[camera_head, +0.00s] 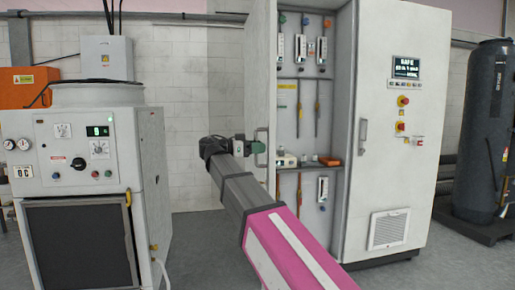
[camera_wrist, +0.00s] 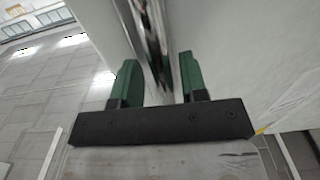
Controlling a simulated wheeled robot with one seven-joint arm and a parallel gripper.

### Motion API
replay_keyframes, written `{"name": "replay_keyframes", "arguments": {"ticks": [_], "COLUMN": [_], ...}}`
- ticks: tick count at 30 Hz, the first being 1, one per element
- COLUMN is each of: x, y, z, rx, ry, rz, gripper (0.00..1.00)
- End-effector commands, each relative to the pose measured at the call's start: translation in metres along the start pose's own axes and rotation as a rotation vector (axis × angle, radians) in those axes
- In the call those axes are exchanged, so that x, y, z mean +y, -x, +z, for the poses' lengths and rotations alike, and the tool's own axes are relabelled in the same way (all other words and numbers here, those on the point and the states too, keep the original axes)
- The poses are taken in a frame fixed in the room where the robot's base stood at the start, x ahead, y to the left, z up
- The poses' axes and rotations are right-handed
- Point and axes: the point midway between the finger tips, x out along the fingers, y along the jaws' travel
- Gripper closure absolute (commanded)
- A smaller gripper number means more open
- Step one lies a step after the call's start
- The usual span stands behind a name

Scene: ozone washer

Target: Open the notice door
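A tall pale cabinet stands at centre right with its left door (camera_head: 263,50) swung well open, seen nearly edge-on. I cannot read a notice on it. A metal handle (camera_head: 263,133) is on this door. My gripper (camera_head: 258,148) is at the handle. In the wrist view, the green fingers of my gripper (camera_wrist: 160,82) stand apart on either side of the shiny handle bar (camera_wrist: 154,40). The bar lies nearer the right finger; I see a gap at the left finger. The door panel (camera_wrist: 225,60) fills the right side of that view.
Inside the cabinet are gauges (camera_head: 301,47), pipes and small fittings. Its closed right door (camera_head: 395,150) has a display and red knobs. A white machine (camera_head: 85,150) stands left, a dark tank (camera_head: 485,130) right. Floor (camera_head: 200,240) between machine and cabinet is clear.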

Motion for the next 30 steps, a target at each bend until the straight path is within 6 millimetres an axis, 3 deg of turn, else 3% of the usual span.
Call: {"name": "replay_keyframes", "arguments": {"ticks": [10,21,30], "x": [-0.003,-0.003,-0.001], "y": [0.010,0.077,0.107], "z": [-0.001,-0.001,0.000], "rx": [0.001,0.001,0.000], "ry": [0.000,0.000,0.000], "rz": [-0.004,-0.005,-0.001], "gripper": [0.60,0.60,0.60]}}
